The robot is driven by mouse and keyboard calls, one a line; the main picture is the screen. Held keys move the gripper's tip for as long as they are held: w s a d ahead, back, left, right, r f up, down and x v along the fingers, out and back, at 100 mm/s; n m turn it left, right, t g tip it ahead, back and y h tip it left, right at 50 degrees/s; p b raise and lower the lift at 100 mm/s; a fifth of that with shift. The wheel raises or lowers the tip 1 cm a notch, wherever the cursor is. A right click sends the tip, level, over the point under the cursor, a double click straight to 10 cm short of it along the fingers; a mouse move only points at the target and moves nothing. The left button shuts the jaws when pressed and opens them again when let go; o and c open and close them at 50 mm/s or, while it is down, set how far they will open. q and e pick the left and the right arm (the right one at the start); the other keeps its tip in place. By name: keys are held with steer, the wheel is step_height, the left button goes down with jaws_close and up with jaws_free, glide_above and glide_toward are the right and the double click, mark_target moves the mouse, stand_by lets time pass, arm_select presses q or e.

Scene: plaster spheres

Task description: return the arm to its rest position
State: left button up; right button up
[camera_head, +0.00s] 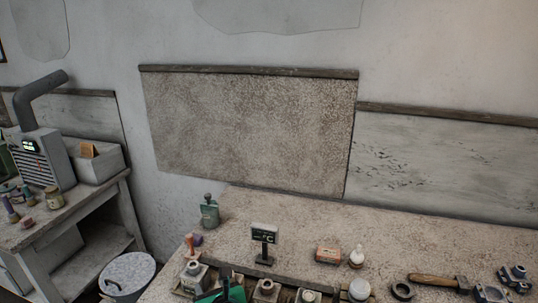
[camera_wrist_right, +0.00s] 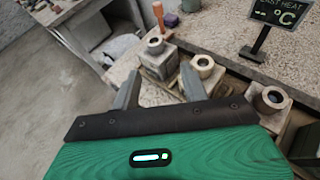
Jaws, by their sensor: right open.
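My right gripper (camera_head: 231,279) shows at the bottom edge of the head view, low over the near edge of the workbench (camera_head: 290,222), with part of its green body cut off. In the right wrist view my right gripper (camera_wrist_right: 161,68) has its two grey fingers spread apart with nothing held between them. Beyond the fingers a grey block with a round opening (camera_wrist_right: 157,60) stands on the bench. A pale round-topped piece (camera_wrist_right: 204,66) sits beside the right finger; whether they touch is unclear. My left gripper is not in view.
A display stand (camera_head: 264,236), an orange-brown box (camera_head: 328,254), a white bottle (camera_head: 357,257), a white ball-like piece (camera_head: 359,289) and a wooden-handled tool (camera_head: 435,281) are on the bench. A bin (camera_head: 127,273) stands at left. The bench's back strip is mostly clear.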

steer(key=s+d+f+n+g+h, duration=0.2)
steer(key=s+d+f+n+g, duration=0.15)
steer(key=s+d+n, duration=0.75)
steer(key=s+d+f+n+g+h, duration=0.2)
steer(key=s+d+f+n, duration=0.2)
steer(key=s+d+n, duration=0.65)
steer(key=s+d+f+n+g+h, duration=0.25)
steer(key=s+d+n, duration=0.7)
steer(key=d, duration=0.65)
step_height(320, 180, down, 33)
steer(key=n+g, duration=0.2)
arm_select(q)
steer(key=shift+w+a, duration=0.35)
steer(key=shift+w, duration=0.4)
arm_select(e)
steer(key=s+d+f, duration=0.3)
steer(key=s+f, duration=1.5)
steer(key=shift+s+f+g, duration=0.15)
steer(key=shift+f+g, duration=0.15)
steer(key=shift+g, duration=0.1)
